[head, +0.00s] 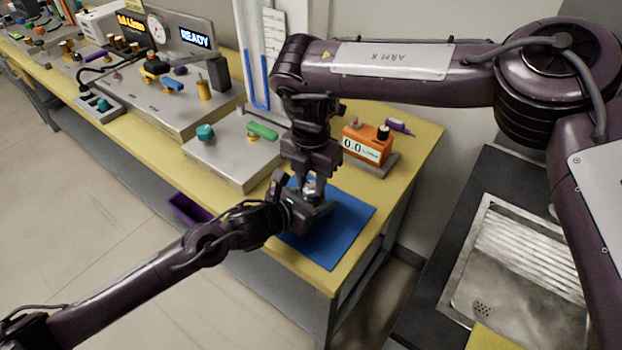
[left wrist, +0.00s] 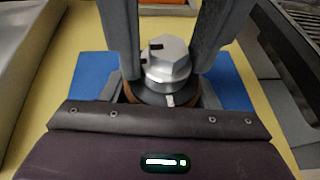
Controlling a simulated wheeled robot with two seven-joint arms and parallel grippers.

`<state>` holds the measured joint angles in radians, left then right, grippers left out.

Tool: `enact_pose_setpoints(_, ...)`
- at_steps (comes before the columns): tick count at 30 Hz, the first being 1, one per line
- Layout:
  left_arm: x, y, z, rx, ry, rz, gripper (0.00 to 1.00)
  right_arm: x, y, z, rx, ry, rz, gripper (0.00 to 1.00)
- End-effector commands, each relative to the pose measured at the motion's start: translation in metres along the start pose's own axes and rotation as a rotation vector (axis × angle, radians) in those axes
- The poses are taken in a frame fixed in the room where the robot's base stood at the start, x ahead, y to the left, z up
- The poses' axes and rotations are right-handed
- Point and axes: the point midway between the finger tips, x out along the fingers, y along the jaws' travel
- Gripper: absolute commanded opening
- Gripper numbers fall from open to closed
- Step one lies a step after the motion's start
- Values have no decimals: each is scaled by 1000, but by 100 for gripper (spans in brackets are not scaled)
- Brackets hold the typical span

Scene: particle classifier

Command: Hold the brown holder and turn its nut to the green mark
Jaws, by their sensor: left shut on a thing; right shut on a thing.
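The silver hex nut (left wrist: 168,62) shows in the left wrist view with a black mark on it. It sits above a dark collar with a pale mark. Only slivers of the brown holder (left wrist: 130,93) show below it. My left gripper (head: 312,202) is shut on the holder from the side, over the blue mat (head: 345,228). My right gripper (head: 312,178) points straight down from above. Its two fingers stand either side of the nut, shut on it. In the head view the grippers mostly hide nut and holder. I cannot make out a green mark on the holder.
An orange meter (head: 366,146) reading 0.0 stands just behind the mat. A grey platform (head: 225,160) with green and teal knobs is to the left. A purple bin (head: 190,208) sits below the yellow table edge. A sink (head: 520,280) is at right.

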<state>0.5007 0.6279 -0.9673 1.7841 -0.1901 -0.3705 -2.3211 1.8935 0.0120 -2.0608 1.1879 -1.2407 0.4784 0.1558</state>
Motion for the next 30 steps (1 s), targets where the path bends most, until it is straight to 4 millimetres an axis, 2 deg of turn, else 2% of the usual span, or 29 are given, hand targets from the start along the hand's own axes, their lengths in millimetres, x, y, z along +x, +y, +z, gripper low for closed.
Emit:
enact_pose_setpoints(1,0,-1,-4,0,7,-2,9,-1,1,0,-1,0,2,31)
enact_pose_setpoints(6,0,-1,-4,0,7,-2,9,-1,0,0,-2,0,2,53)
enact_pose_setpoints(14,0,-1,-4,-1,7,-2,9,-1,0,0,-2,-1,1,53)
enact_pose_setpoints(17,0,-1,-3,-1,7,-2,9,-7,0,0,-2,-1,2,53)
enact_pose_setpoints(20,0,-1,-3,-1,7,-2,9,-21,1,1,-2,-3,4,53)
enact_pose_setpoints(30,0,-1,-3,-1,7,-2,9,-91,1,1,-1,-4,4,53)
